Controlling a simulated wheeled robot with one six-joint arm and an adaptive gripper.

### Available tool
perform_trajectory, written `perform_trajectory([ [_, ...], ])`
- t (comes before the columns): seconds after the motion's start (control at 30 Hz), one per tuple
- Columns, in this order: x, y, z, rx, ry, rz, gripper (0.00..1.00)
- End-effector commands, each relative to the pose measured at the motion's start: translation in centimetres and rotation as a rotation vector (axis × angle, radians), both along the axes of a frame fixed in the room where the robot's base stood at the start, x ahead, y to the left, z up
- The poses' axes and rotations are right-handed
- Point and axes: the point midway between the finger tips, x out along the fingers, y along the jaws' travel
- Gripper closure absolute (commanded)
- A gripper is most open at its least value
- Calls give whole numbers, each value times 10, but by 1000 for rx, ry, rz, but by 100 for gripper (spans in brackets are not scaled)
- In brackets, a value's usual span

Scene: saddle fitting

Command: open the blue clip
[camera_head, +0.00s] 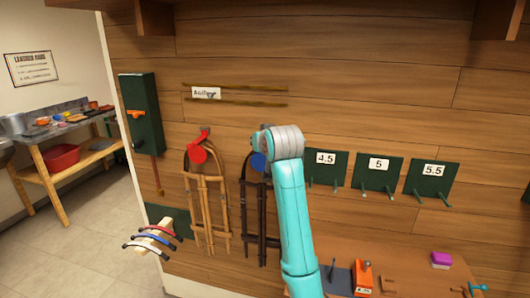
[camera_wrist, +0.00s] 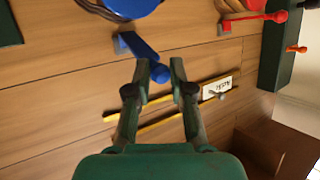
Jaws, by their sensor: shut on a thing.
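The blue clip (camera_head: 258,162) is on the plank wall, above a dark brown strap frame (camera_head: 248,215). In the head view my arm's wrist covers part of it and hides my gripper. My gripper (camera_wrist: 160,72) is shut on that round end. A blue disc (camera_wrist: 130,6) of the clip is cut by the top edge of the wrist view.
A red clip (camera_head: 199,152) with a tan strap frame (camera_head: 207,215) hangs just left. Green panels marked 4.5, 5 and 5.5 (camera_head: 433,180) are on the right. A green box (camera_head: 141,112) is on the wall's left end. Yellow rods (camera_wrist: 165,100) run near my fingers.

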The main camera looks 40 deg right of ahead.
Motion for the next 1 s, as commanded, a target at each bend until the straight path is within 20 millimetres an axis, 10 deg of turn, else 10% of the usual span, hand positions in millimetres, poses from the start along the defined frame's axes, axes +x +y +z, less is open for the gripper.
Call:
perform_trajectory([
  [1.0,36,-36,66,121,92,3,100],
])
